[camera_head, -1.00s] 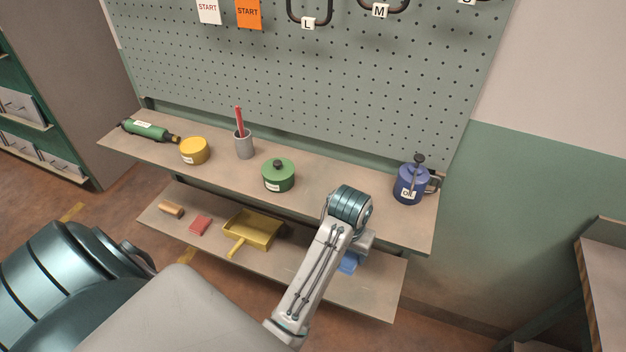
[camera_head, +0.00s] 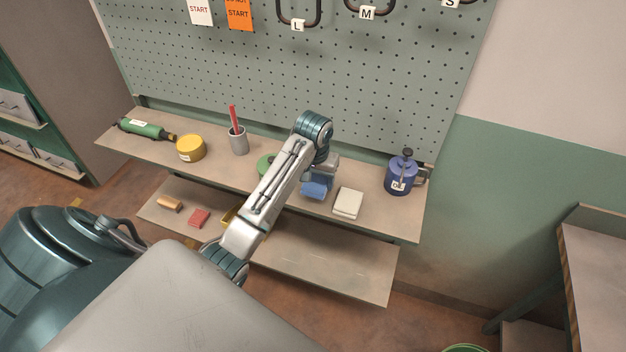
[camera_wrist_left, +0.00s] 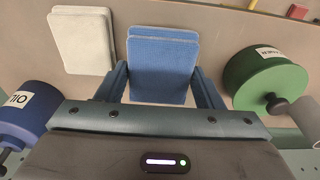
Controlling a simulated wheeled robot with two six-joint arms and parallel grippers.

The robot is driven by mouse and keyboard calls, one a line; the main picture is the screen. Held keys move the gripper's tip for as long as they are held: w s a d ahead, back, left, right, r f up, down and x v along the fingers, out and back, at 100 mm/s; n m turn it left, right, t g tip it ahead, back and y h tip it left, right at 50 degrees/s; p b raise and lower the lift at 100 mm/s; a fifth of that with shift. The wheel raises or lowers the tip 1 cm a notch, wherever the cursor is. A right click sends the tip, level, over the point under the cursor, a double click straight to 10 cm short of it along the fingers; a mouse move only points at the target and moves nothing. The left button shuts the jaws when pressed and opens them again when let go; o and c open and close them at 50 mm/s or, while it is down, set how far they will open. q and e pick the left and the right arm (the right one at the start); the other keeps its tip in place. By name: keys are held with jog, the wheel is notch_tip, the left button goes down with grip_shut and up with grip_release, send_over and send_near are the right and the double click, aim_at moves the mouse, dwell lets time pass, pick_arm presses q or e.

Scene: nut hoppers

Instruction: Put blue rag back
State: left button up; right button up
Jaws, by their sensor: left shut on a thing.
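The blue rag (camera_head: 315,188) is a folded blue pad at the upper shelf, left of a white folded rag (camera_head: 348,203). My left gripper (camera_head: 317,178) is shut on the blue rag. In the left wrist view the blue rag (camera_wrist_left: 160,62) sits between the two dark fingers, with the white rag (camera_wrist_left: 82,40) beside it, apart. Whether the blue rag touches the shelf or hangs just above it, I cannot tell. My right gripper is not in view.
The upper shelf (camera_head: 372,225) also holds a blue oil can (camera_head: 401,174), a green lidded pot (camera_head: 265,163) partly behind my arm, a grey cup (camera_head: 238,142) and a yellow tin (camera_head: 190,148). The lower shelf (camera_head: 340,270) is clear at its right end.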

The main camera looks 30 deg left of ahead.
aim_at(313, 177)
pick_arm(q)
jog(key=shift+w+a, duration=0.25)
jog(key=shift+a, duration=0.4)
jog(key=f+p, duration=0.2)
jog(key=f, duration=0.1)
jog(key=shift+w+a, duration=0.15)
jog(key=shift+a, duration=0.05)
jog(key=shift+f, duration=0.35)
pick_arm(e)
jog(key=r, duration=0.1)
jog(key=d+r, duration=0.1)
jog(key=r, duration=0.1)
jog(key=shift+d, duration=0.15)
pick_arm(q)
jog(key=shift+f, duration=0.15)
jog(key=o, duration=0.9)
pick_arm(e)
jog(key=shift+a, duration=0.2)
